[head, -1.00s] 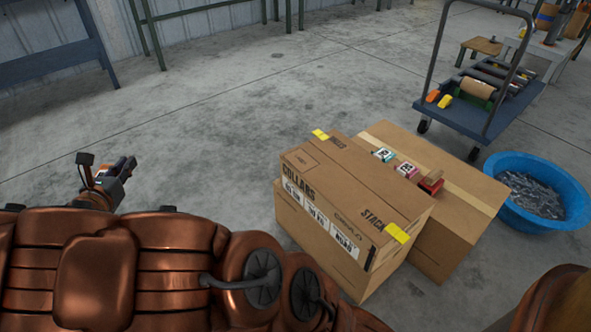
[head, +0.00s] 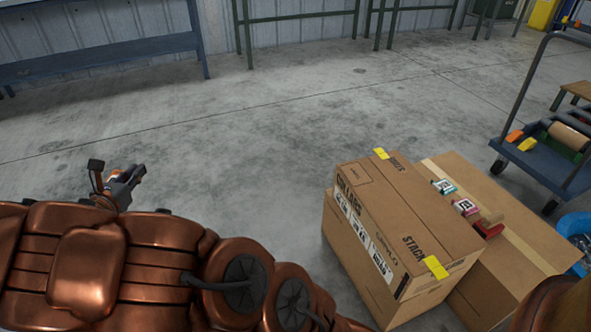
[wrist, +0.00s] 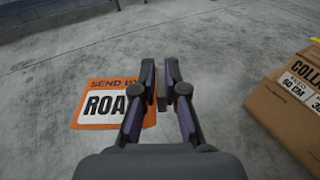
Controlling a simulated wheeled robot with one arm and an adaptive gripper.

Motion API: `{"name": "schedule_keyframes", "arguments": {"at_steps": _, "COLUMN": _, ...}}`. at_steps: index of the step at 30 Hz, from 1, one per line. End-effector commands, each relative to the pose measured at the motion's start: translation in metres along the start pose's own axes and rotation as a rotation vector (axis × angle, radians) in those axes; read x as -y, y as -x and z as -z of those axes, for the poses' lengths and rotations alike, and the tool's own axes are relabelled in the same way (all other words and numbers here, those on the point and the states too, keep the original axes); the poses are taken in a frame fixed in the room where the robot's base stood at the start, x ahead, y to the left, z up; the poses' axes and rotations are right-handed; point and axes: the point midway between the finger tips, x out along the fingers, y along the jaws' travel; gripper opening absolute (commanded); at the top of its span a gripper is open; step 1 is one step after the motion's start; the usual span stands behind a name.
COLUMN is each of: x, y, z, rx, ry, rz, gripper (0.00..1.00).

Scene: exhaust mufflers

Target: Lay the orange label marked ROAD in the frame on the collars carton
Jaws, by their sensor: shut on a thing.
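My gripper (head: 133,174) is out to the left in the head view, over bare floor and well apart from the collars carton (head: 415,212). In the wrist view my gripper (wrist: 168,88) is shut on the orange label (wrist: 88,122), with a small grey piece between the fingers. The label shows "SEND BY" and "ROA"; the left finger hides the rest. The collars carton (wrist: 300,100) is at the right edge there. In the head view its top bears a thin printed frame (head: 361,174) near the far left corner, with bare cardboard inside.
Yellow tape strips (head: 436,267) lie on the carton's edges. A second carton (head: 520,245) behind it carries small teal and pink boxes (head: 465,207). A blue cart (head: 545,165) and a blue tub (head: 577,228) stand right. Floor between gripper and carton is clear.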

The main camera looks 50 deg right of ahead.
Motion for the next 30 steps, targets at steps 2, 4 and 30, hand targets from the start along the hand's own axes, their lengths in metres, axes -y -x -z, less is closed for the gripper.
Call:
{"name": "schedule_keyframes", "arguments": {"at_steps": 2, "x": 0.011, "y": -0.03, "z": 0.003, "rx": -0.005, "ry": -0.009, "rz": 0.061, "gripper": 0.01}}
{"name": "schedule_keyframes", "arguments": {"at_steps": 4, "x": 0.023, "y": -0.053, "z": 0.006, "rx": -0.007, "ry": -0.014, "rz": 0.113, "gripper": 0.01}}
{"name": "schedule_keyframes", "arguments": {"at_steps": 30, "x": 0.302, "y": -0.3, "z": 0.043, "rx": -0.011, "ry": -0.132, "rz": 0.828, "gripper": 0.01}}
